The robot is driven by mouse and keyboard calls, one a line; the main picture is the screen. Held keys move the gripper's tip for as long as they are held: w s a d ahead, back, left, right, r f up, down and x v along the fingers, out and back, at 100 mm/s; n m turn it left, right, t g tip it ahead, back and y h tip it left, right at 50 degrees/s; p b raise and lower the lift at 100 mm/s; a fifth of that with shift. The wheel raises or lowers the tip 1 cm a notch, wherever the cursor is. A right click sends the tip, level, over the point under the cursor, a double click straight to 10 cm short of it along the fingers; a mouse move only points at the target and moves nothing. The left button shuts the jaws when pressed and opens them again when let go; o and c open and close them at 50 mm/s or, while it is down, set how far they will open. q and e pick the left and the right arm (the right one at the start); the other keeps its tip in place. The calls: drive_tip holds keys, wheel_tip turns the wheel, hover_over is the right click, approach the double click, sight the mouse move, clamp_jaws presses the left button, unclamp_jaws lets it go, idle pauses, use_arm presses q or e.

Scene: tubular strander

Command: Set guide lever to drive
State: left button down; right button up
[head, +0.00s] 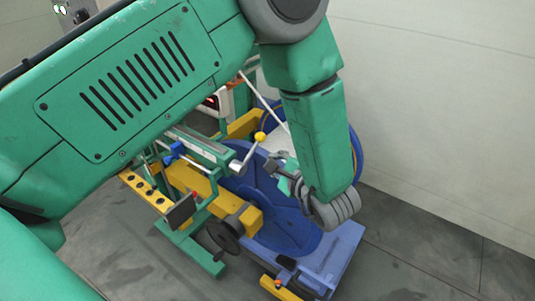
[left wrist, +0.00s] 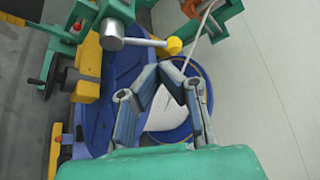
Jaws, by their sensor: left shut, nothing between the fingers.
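The guide lever is a thin metal rod with a yellow ball knob (head: 260,136), tilted up from a round metal hub (head: 237,167) on the green slide. In the left wrist view the knob (left wrist: 174,45) lies just beyond my fingertips, with the rod running left to the hub (left wrist: 112,36). My left gripper (head: 274,168) is shut and empty, to the right of and below the knob in the head view. In the left wrist view its fingers (left wrist: 178,76) meet below the knob, with an apparent gap; contact cannot be told. My right gripper is not in view.
A blue machine base (head: 335,258) and blue-rimmed wheel stand below and behind my gripper. A yellow bracket (head: 150,192), a dark handwheel (head: 224,236) and a white rod (left wrist: 205,30) are close by. Pale wall and open floor lie right.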

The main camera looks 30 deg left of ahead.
use_arm(q)
drive_tip(key=shift+s+d+r, duration=0.15)
drive_tip(key=shift+d, duration=0.15)
